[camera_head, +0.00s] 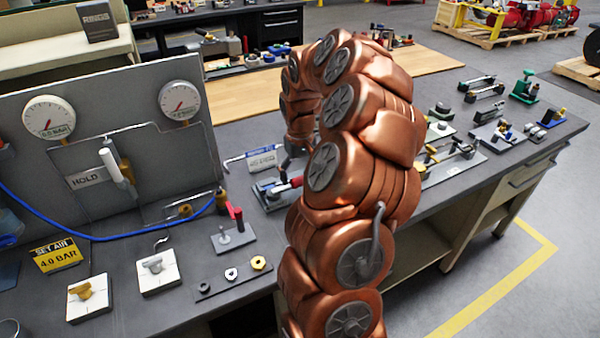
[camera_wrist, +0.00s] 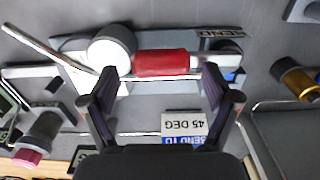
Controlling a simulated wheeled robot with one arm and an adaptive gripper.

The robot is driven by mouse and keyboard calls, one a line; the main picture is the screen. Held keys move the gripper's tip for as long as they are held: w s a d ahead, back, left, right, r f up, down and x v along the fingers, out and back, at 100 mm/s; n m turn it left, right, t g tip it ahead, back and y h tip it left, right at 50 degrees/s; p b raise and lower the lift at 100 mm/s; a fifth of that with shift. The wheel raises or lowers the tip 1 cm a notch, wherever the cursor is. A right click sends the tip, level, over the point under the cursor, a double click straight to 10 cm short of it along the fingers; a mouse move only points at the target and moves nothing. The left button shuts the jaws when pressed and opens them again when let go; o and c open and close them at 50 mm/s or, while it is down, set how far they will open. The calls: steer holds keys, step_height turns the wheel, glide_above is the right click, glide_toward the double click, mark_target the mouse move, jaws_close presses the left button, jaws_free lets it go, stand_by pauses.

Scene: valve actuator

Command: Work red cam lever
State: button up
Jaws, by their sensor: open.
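In the wrist view, a red cylindrical grip (camera_wrist: 160,63) lies crosswise between a pale round hub (camera_wrist: 112,45) and a metal collar. My gripper (camera_wrist: 160,76) is open, with one dark finger towards each end of the red grip; I see no contact. In the head view, a red part (camera_head: 288,187) on a grey fixture beside my arm seems to be the same piece. A second red lever (camera_head: 235,213) stands upright on a small grey plate (camera_head: 222,243) to its left. I cannot tell for certain which is the cam lever. My gripper is hidden behind my arm in the head view.
A "45 DEG" sign (camera_wrist: 184,125) stands near the fixture. A gauge panel (camera_head: 75,120) with a blue hose (camera_head: 110,232) is at left. Knob plates (camera_head: 158,270) and a strip of washers (camera_head: 232,275) lie in front. More fixtures (camera_head: 500,132) fill the bench at right.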

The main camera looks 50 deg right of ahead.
steer(key=shift+f, duration=0.45)
steer(key=shift+a, duration=0.1)
steer(key=c, duration=0.8)
steer(key=shift+s+f, duration=0.15)
steer(key=shift+f, duration=0.05)
jaws_close()
